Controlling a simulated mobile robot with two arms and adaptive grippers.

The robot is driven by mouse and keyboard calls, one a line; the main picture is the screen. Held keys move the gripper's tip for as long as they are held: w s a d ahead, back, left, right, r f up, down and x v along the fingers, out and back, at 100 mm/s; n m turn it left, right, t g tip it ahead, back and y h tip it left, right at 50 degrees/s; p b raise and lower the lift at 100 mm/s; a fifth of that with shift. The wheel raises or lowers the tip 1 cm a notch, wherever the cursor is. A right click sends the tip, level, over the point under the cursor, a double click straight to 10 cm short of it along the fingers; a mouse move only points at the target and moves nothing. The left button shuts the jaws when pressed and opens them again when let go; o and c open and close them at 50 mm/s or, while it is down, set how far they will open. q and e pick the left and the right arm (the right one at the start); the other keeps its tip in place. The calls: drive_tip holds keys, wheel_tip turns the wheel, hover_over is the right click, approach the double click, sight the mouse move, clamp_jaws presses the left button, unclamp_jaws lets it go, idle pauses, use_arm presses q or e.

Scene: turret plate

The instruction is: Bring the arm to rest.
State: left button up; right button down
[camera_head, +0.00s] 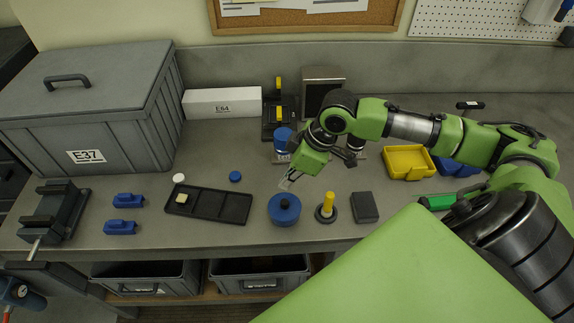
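My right arm reaches in from the right across the bench. Its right gripper (286,182) hangs over the middle of the workbench, above and just behind the round blue piece with a black knob (284,209). The gripper is apart from that piece, and no object shows between its fingers. The fingertips are small and pale here, so how far apart they are cannot be told. My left gripper is out of view. A yellow-handled tool on a round dark base (327,208) stands right of the blue piece.
A black compartment tray (236,208) holds a small pale block. A dark block (365,207), blue clamps (120,228), a vise (50,215) and a yellow bin (408,162) stand around. A big grey case (95,110) fills the back left. Bare bench lies between them.

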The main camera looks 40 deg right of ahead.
idle(0.5)
drive_tip(key=s+a+f, duration=0.3)
drive_tip(key=a+f, duration=0.1)
drive_tip(key=a, duration=0.2)
drive_tip(key=s+a+f, duration=0.3)
drive_tip(key=s+a, duration=0.1)
drive_tip(key=a, duration=0.2)
drive_tip(key=s+d+f+m+h, duration=0.1)
drive_tip(key=s+d+m, duration=0.15)
drive_tip(key=s, duration=0.25)
drive_tip(key=s+d+f+m+h, duration=0.1)
drive_tip(key=s+f+m+h, duration=0.1)
drive_tip(key=s+m, duration=0.3)
wheel_tip(320, 180, down, 35)
drive_tip(key=s+g+b, duration=0.1)
drive_tip(key=s+b, duration=0.2)
drive_tip(key=b, duration=0.5)
drive_tip(key=s+d+f+b, duration=0.1)
drive_tip(key=s+f+b, duration=0.2)
drive_tip(key=s+f, duration=0.5)
drive_tip(key=s+d+f+n+g+b, duration=0.1)
drive_tip(key=s+d+f+b, duration=0.1)
drive_tip(key=s+f, duration=0.6)
wheel_tip(320, 180, down, 6)
drive_tip(key=shift+s+d+r+b, duration=0.15)
drive_tip(key=shift+s+r+b, duration=0.1)
drive_tip(key=shift+b, duration=0.55)
